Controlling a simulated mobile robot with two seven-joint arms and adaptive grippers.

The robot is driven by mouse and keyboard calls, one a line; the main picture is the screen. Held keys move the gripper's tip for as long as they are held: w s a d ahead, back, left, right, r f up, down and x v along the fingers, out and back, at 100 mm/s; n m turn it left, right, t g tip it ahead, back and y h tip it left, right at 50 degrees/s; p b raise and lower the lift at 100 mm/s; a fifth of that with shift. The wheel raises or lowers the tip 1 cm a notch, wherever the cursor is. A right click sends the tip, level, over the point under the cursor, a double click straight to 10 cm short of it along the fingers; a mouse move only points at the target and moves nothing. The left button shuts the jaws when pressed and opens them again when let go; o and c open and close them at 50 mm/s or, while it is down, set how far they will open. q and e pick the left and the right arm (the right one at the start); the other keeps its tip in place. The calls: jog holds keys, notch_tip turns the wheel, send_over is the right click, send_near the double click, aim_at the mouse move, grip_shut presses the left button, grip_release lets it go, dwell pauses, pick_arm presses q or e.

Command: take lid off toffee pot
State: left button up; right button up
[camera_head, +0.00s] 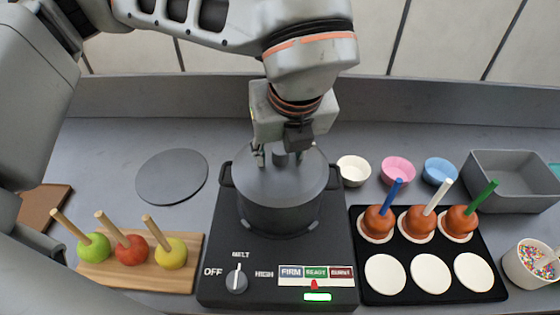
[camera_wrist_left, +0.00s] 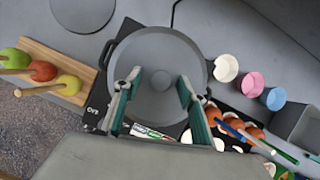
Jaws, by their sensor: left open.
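The toffee pot (camera_head: 278,218) is dark grey with two side handles and stands on a black warmer (camera_head: 222,250). Its round grey lid (camera_head: 290,188) is on it. My left gripper (camera_head: 280,157) is open just above the lid, pointing down. My right gripper is not in view.
A flat grey disc (camera_head: 172,176) lies left of the pot. A wooden board (camera_head: 188,272) holds red, green and yellow apples on sticks. A black tray (camera_head: 357,240) holds toffee apples and white discs. Small bowls (camera_head: 398,170) and a grey bin (camera_head: 510,195) are to the right.

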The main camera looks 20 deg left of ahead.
aim_at(281, 152)
pick_arm(q)
grip_shut()
notch_tip(281, 152, up, 20)
dwell(0.8)
